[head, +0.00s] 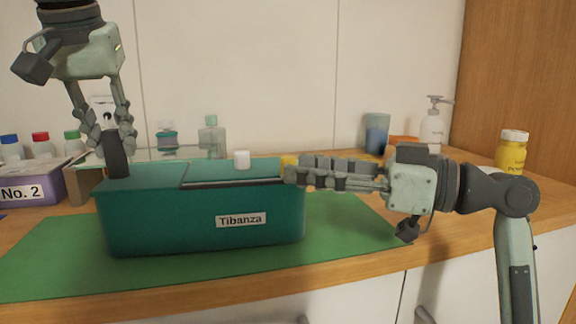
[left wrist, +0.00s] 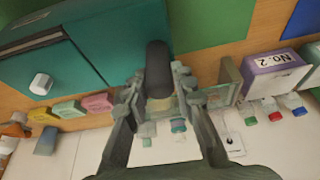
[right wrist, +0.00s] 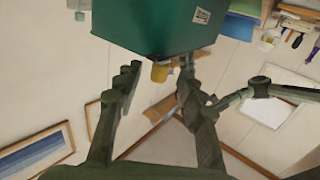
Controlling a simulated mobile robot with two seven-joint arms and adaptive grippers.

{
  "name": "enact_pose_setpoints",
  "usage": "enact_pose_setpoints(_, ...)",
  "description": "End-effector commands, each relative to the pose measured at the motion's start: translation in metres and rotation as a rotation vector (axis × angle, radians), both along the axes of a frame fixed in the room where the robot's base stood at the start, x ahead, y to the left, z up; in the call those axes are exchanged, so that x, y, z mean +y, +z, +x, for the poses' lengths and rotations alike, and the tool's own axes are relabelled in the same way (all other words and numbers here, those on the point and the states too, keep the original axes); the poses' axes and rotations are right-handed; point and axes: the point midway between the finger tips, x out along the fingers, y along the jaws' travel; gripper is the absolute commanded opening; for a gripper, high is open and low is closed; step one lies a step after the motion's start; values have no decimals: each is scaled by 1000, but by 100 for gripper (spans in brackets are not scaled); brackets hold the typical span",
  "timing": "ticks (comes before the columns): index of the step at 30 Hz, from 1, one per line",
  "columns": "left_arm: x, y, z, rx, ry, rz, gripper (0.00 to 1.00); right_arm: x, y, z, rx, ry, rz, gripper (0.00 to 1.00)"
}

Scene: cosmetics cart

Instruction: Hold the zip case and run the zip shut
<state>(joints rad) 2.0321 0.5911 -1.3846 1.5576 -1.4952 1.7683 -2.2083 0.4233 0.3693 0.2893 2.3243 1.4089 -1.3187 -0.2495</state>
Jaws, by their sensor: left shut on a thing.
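The zip case (head: 150,225) is a teal box labelled Tibanza, standing on a green mat. A dark strip (head: 235,183) runs along the right part of its top front edge. A small white tab (head: 242,159) shows at its far top edge, and also in the left wrist view (left wrist: 41,84). My left gripper (head: 107,148) is shut on a dark upright grip (head: 117,157) at the case's left end; the grip also shows in the left wrist view (left wrist: 158,70). My right gripper (head: 292,174) is open beside the case's top right end. Its fingers look empty.
The green mat (head: 50,255) has bare room in front and to the right. A purple No. 2 box (head: 35,188) of bottles stands left. Bottles (head: 211,138), a blue cup (head: 376,135), a pump bottle (head: 431,130) and a yellow jar (head: 511,152) stand behind and right.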

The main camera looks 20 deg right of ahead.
Motion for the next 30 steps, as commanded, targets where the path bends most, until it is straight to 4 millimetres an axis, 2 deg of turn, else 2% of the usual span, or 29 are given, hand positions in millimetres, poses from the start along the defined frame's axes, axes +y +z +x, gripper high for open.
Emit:
enact_pose_setpoints(3, 0, 1, 0, -3, 0, -2, 0, 15, 1, 11, -1, 2, 3, 39)
enact_pose_setpoints(7, 0, 1, 0, -3, 0, -2, 0, 25, 1, 19, 0, 0, 2, 39)
enact_pose_setpoints(18, 0, 1, 0, -3, 0, -2, 0, 29, 0, 22, 0, -1, 0, 39)
enact_pose_setpoints(27, 0, 1, 0, -3, 0, -2, 0, 28, 0, 22, 0, -1, 0, 2)
enact_pose_setpoints(30, 0, 1, 0, -3, 0, -2, 0, 28, 0, 22, 0, -1, 0, 0)
